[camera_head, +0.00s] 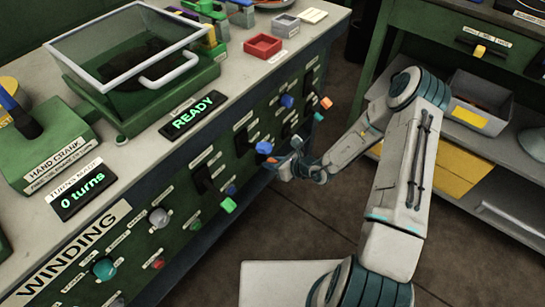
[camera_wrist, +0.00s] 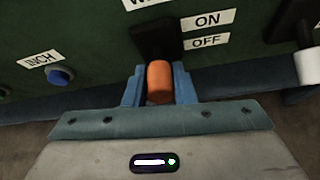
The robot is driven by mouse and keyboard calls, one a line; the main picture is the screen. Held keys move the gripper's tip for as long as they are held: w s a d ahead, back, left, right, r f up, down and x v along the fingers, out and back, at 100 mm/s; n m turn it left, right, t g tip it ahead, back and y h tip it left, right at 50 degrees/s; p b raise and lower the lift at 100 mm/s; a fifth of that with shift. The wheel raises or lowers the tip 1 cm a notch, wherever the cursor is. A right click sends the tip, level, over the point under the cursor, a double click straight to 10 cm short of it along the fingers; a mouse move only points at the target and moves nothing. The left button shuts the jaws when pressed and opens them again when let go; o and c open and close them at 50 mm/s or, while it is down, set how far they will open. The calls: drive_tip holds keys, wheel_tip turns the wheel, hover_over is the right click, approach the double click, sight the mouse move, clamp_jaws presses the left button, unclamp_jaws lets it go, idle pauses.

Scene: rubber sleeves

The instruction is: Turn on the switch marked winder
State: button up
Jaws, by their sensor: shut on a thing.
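In the wrist view, an orange switch handle (camera_wrist: 159,82) sticks out from a dark base on the green panel. ON and OFF labels (camera_wrist: 207,31) stand to its right, and a label above is cut off after its "W". The handle is low, below the OFF label. My gripper (camera_wrist: 159,88) is shut on the handle, one blue finger on each side. In the head view my gripper (camera_head: 283,165) is at the panel front, where the handle is small and partly hidden by the fingers.
A blue INCH button (camera_wrist: 61,76) is left of the handle, and another dark switch (camera_wrist: 293,22) is at right. In the head view, the bench (camera_head: 225,60) carries a READY display (camera_head: 193,114) and a clear-lidded box. Open floor lies below the panel.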

drive_tip(key=shift+w+a+r+g+h+p, duration=0.15)
drive_tip(key=shift+r+g+h+p, duration=0.4)
drive_tip(key=shift+h+p, duration=0.45)
drive_tip(key=o, duration=1)
drive_tip(key=p+v, duration=0.2)
drive_tip(key=v, duration=1.1)
drive_tip(key=shift+d+r, duration=0.25)
drive_tip(key=shift+d, duration=0.05)
